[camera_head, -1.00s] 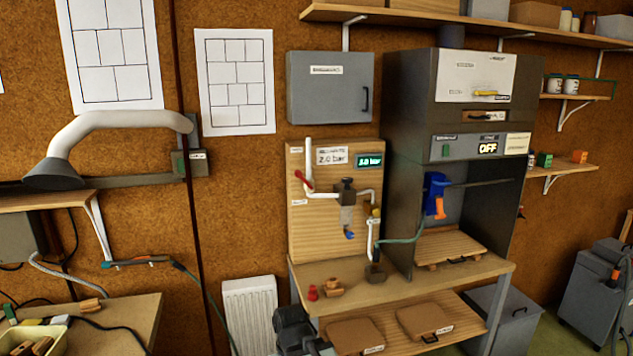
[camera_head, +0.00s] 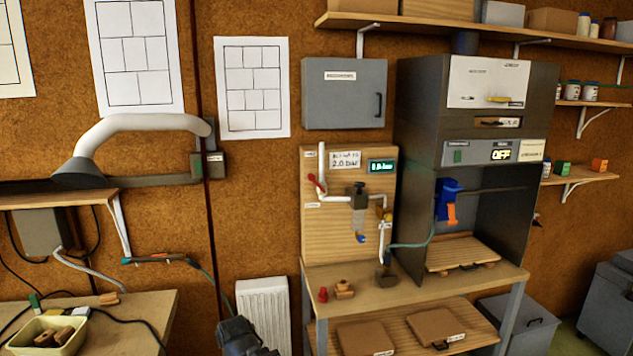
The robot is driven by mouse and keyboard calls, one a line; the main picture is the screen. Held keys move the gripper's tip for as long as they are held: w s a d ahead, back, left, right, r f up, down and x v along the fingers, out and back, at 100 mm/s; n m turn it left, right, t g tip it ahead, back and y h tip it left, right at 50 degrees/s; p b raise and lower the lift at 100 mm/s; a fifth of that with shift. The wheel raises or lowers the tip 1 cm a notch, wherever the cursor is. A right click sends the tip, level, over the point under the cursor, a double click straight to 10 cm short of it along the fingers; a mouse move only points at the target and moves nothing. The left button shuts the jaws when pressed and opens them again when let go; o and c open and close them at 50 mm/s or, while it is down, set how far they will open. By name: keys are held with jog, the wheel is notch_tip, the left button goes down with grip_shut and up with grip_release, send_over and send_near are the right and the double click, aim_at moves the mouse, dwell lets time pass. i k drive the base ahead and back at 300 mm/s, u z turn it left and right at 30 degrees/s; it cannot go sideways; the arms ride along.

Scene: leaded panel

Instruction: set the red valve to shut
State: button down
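The red valve (camera_head: 317,184) is a small red lever on a white pipe at the upper left of a wooden wall board (camera_head: 345,222). The lever slants from upper left to lower right, across the upright pipe. Small labels sit above and below it, too small to read. A dark part at the bottom edge, left of the bench, looks like my arm or gripper (camera_head: 243,338). It is well below and left of the valve, apart from it. Its fingers cannot be made out.
A bench (camera_head: 378,290) stands under the board, with a small red object (camera_head: 323,294) and wooden pieces on it. A dark cabinet (camera_head: 420,130) reading OFF stands to the right. A white radiator (camera_head: 264,305) is on the wall at left. A left table (camera_head: 150,310) carries a tray (camera_head: 45,337).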

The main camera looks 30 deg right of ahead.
aim_at(311, 177)
jog(key=u, duration=0.05)
jog(key=i, duration=1)
jog(key=z, duration=0.05)
